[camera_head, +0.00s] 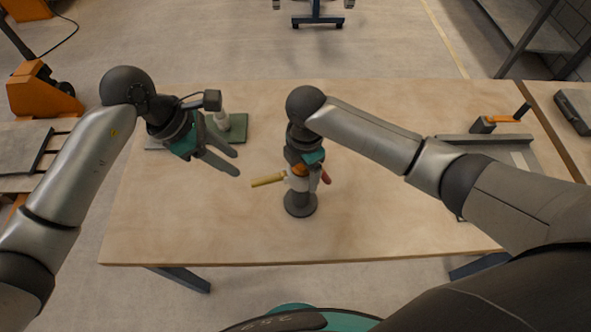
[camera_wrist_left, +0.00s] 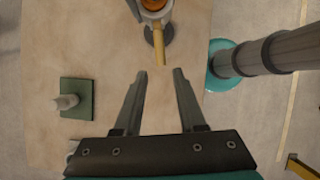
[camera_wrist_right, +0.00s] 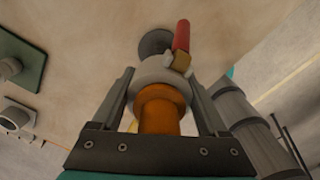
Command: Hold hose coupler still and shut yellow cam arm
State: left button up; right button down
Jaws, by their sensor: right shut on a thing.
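The pale hose coupler (camera_head: 297,184) with an orange part stands above a dark round base (camera_head: 300,206) on the table. Its yellow cam arm (camera_head: 268,180) sticks out to the left, away from the body; it also shows in the left wrist view (camera_wrist_left: 160,45). A red cam arm (camera_wrist_right: 181,37) is on the coupler's other side. My right gripper (camera_wrist_right: 160,76) is shut on the coupler, one finger on each side. My left gripper (camera_head: 238,163) is open and empty, left of the yellow arm's tip and apart from it.
A green pad (camera_head: 239,125) with a pale upright fitting (camera_head: 222,121) lies behind my left gripper. A grey tray (camera_head: 455,139) and an orange bar (camera_head: 503,118) are at the table's right. The table front (camera_head: 200,235) is clear.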

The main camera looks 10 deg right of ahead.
pick_arm(q)
jog(key=c, duration=0.3)
jog(key=shift+s+a+f+n, duration=0.1)
jog(key=shift+s+a+n, duration=0.05)
jog(key=shift+n, duration=0.95)
grip_shut()
jog(key=s+a+r+n+t+h, duration=0.1)
jog(key=a+n+h, duration=0.1)
jog(key=n, duration=1.4)
jog(key=s+a+r+n+h, duration=0.1)
jog(key=a+r+n+h, duration=0.1)
jog(key=n, duration=1.5)
jog(key=shift+s+a+t+h, duration=0.35)
jog(key=shift+a+t+h, duration=0.05)
jog(key=shift+a+h, duration=0.1)
